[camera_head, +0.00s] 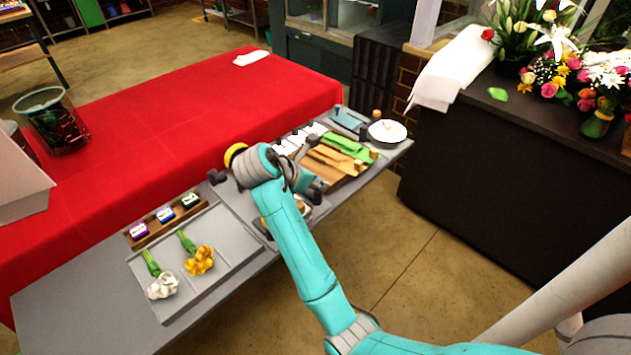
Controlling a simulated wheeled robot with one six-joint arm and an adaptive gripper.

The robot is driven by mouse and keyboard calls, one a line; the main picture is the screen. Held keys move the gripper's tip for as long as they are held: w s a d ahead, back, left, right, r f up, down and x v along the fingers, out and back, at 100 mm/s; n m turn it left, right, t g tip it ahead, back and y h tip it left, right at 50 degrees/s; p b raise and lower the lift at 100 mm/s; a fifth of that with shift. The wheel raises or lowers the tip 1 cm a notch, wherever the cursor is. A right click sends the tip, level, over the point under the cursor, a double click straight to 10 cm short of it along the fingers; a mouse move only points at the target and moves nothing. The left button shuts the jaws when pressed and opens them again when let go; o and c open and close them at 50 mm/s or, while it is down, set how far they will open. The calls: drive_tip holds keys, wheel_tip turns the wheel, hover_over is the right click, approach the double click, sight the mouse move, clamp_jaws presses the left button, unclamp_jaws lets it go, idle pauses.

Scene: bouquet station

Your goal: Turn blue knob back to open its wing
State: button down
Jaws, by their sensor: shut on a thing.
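My gripper (313,187) is small and dark in this view, at the right side of my wrist, partly hidden behind my teal arm. It is shut at a small blue spot, which looks like the blue knob (318,180). The knob is mostly covered, so its turn angle cannot be read. Tan and brown sheets or panels (336,160) lie beside it on the grey bench. Which of them is the knob's wing, and how far it stands open, I cannot tell.
A grey tray (215,262) holds a white flower (162,285) and a yellow flower (199,260). Colored blocks sit in a wooden rack (140,231). A green sheet (347,146), a blue plate (346,119) and a white bowl (387,131) are at the far end. The front-left bench is clear.

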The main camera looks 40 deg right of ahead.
drive_tip(key=c, duration=0.8)
unclamp_jaws()
